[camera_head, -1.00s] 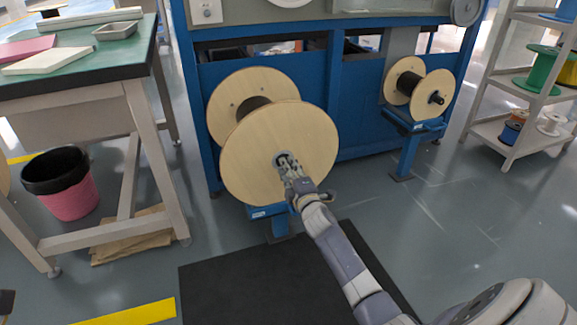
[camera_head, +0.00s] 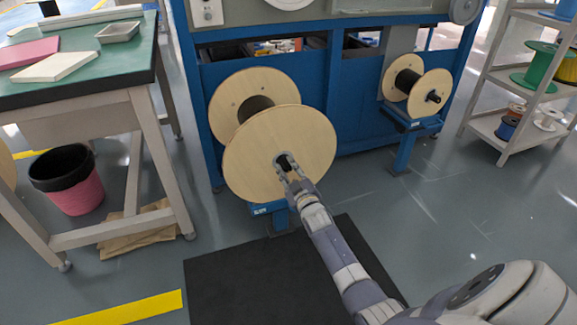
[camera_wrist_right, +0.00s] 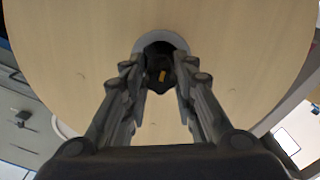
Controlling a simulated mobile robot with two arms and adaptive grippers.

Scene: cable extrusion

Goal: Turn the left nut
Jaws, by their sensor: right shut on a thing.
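The left nut (camera_head: 283,163) is a small black part at the centre of the large left wooden spool's (camera_head: 265,135) front disc. It shows in the right wrist view (camera_wrist_right: 161,76) as a dark knob with a small yellow mark, in front of a grey ring. My right gripper (camera_head: 286,172) reaches it from the front. In the right wrist view its two fingers (camera_wrist_right: 158,66) are on either side of the nut, shut on it. The fingertips hide the nut's sides. My left gripper is not in view.
A smaller spool (camera_head: 434,92) sits on a blue stand at the right of the blue machine (camera_head: 350,110). A green-topped table (camera_head: 90,75) and a pink bin (camera_head: 78,196) stand at the left. A shelf (camera_head: 487,130) with spools is at the right. A black mat (camera_head: 230,290) lies below my arm.

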